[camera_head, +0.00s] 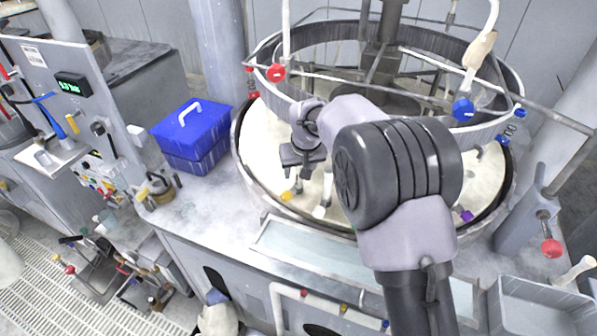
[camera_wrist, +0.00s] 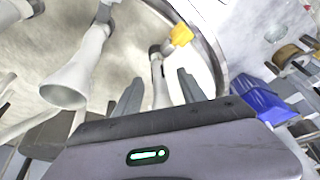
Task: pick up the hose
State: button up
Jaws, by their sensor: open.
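My gripper (camera_head: 302,162) is over the near left part of the round platen basin. In the wrist view its two fingers (camera_wrist: 158,92) stand apart, open. A slim white tube (camera_wrist: 158,78) with a yellow tap (camera_wrist: 181,35) beside its top shows between the fingers; I cannot tell its depth or whether it touches them. A wider white tube with a flared end (camera_wrist: 80,72) lies left of the fingers. In the head view a white tube end (camera_head: 324,196) and a yellow tap (camera_head: 287,196) show just below my gripper. I cannot tell which tube is the hose.
The basin rim (camera_head: 246,180) curves around the work area, with a raised metal ring (camera_head: 497,127) above it. White tubes with a red tap (camera_head: 276,72) and a blue tap (camera_head: 462,109) hang over the ring. A blue box (camera_head: 190,135) stands left on the grey bench.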

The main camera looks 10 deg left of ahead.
jog(key=shift+w+a+f, duration=0.1)
jog(key=shift+w+f, duration=0.05)
jog(key=shift+f, duration=0.1)
jog(key=shift+r, duration=0.1)
grip_shut()
